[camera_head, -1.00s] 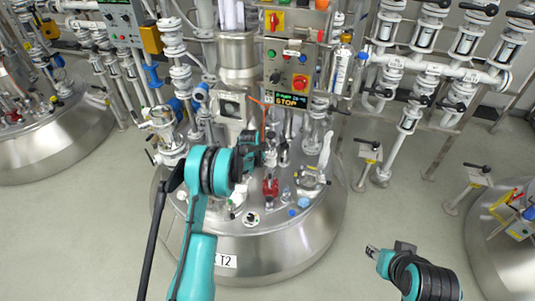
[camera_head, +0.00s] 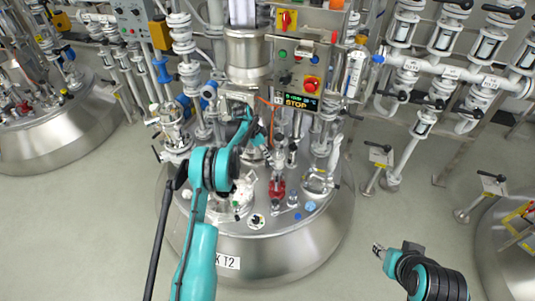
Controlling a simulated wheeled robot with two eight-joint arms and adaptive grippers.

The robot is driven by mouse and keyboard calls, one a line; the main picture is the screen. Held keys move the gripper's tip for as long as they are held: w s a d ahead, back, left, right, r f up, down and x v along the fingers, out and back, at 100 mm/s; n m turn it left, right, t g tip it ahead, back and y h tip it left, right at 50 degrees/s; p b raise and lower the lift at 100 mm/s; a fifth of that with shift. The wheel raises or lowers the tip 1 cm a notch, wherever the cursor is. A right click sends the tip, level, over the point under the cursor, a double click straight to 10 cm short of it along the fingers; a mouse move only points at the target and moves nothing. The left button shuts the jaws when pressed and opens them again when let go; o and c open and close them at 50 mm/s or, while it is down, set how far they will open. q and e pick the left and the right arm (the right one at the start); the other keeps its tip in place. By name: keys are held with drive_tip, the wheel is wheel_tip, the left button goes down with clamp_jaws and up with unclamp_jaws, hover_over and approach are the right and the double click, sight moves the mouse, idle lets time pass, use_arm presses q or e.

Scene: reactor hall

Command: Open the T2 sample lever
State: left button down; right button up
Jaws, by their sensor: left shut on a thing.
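The steel T2 vessel (camera_head: 290,243) stands in the middle, with its T2 label (camera_head: 228,262) at the front. My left arm reaches over its lid from the front left. My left gripper (camera_head: 262,142) is among the fittings at the back middle of the lid, shut on a small part there that looks like the T2 sample lever. The fingers and nearby pipes mostly hide that part, so its angle is unclear. My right gripper (camera_head: 379,251) is right of the vessel over the floor, apart from everything; its fingers are too small to judge.
A red fitting (camera_head: 277,188) and several small valves stand on the lid close to my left gripper. A valve rack (camera_head: 440,75) is at the back right.

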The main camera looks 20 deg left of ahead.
use_arm(q)
drive_tip(key=shift+a+f, duration=0.1)
drive_tip(key=c, duration=1.5)
unclamp_jaws()
drive_tip(key=shift+c, duration=0.2)
drive_tip(key=v, duration=1.2)
